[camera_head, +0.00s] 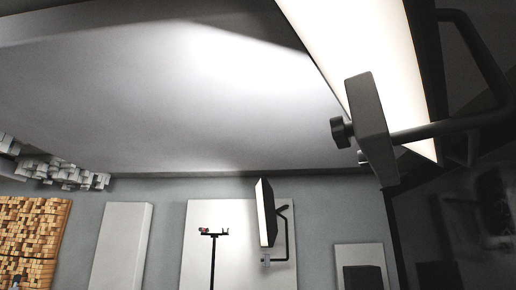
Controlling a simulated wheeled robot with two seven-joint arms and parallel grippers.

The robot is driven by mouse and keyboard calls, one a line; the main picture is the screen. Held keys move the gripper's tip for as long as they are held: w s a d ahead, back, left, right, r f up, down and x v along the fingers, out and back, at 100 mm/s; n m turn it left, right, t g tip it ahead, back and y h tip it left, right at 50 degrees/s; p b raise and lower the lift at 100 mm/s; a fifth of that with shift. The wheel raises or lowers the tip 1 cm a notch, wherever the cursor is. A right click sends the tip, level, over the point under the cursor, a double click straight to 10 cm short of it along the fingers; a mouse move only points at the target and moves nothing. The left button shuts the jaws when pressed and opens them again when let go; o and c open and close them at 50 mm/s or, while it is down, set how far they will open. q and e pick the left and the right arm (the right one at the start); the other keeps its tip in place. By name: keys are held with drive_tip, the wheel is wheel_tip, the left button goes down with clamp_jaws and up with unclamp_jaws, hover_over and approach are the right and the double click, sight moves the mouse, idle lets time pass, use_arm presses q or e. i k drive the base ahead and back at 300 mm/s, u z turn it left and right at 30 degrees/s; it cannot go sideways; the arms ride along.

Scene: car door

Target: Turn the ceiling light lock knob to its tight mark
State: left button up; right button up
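A bright white light panel (375,70) runs slantwise across the top right, close to me. A grey bracket block (371,115) sits over its lower part, joined to a dark bent tube arm (495,85). A small dark lock knob (340,132) sticks out of the left side of this block. I cannot make out a tight mark or the knob's turn angle. Neither of my grippers is in this view.
A second, smaller light panel (266,215) on a bent arm shows lower down, before pale wall panels (200,255). A thin dark stand (213,260) is left of it. Wooden block panels (30,235) are at far left. A dark surface fills the lower right.

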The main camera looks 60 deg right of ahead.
sight(343, 131)
drive_tip(key=i, duration=0.85)
drive_tip(key=z, duration=3.75)
